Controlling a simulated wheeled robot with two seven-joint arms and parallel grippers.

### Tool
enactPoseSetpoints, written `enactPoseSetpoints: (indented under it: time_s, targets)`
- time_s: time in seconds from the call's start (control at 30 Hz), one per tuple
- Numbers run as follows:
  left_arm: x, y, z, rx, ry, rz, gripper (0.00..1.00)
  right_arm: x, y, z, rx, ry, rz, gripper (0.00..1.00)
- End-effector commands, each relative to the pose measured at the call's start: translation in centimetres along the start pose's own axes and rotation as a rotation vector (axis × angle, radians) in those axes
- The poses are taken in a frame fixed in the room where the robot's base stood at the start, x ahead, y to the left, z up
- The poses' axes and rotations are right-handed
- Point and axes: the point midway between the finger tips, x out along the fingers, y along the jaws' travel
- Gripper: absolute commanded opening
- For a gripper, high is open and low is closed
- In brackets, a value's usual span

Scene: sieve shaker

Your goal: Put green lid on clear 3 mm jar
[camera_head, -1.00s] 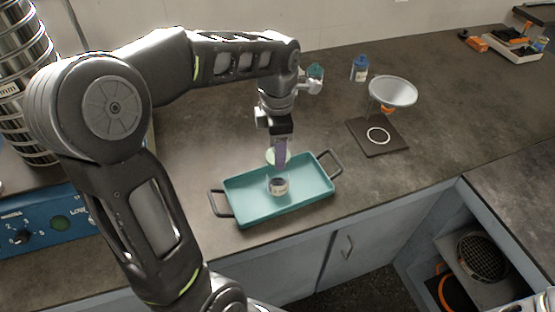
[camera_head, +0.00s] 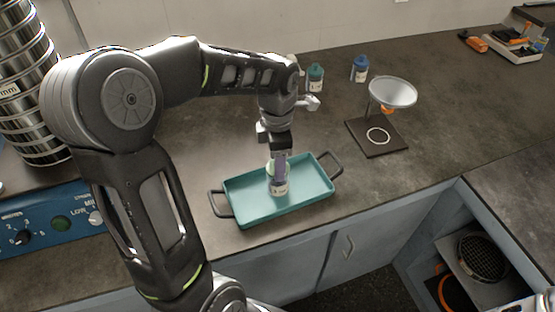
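The clear jar (camera_head: 279,188) with a pale label stands upright inside the teal tray (camera_head: 312,187), left of the tray's middle. My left gripper (camera_head: 279,174) points down directly over the jar. It is shut on the pale green lid (camera_head: 270,168), whose edge shows just left of the fingers. The lid is at the jar's mouth; the fingers hide most of it, so I cannot tell whether it is seated or touching the rim. My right gripper is not in view.
A teal-capped bottle (camera_head: 316,78) and a blue bottle (camera_head: 360,68) stand behind. A funnel stand (camera_head: 378,139) with a white funnel (camera_head: 392,92) is right of the tray. A sieve stack (camera_head: 30,95) rises at far left. The counter right of the stand is clear.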

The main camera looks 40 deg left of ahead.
Motion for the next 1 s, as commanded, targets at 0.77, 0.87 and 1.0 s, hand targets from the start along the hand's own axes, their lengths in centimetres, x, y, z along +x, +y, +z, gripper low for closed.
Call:
enactPoseSetpoints:
  time_s: [0.77, 0.87, 1.0]
  targets:
    - [1.04, -0.01, 0.01, 0.000, 0.000, 0.000, 0.74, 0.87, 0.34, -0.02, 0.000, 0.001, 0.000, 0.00]
    - [1.00, -0.01, 0.01, 0.000, 0.000, 0.000, 0.74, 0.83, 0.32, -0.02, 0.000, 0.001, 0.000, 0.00]
    - [0.33, 0.01, 0.01, 0.000, 0.000, 0.000, 0.74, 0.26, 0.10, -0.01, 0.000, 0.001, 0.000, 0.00]
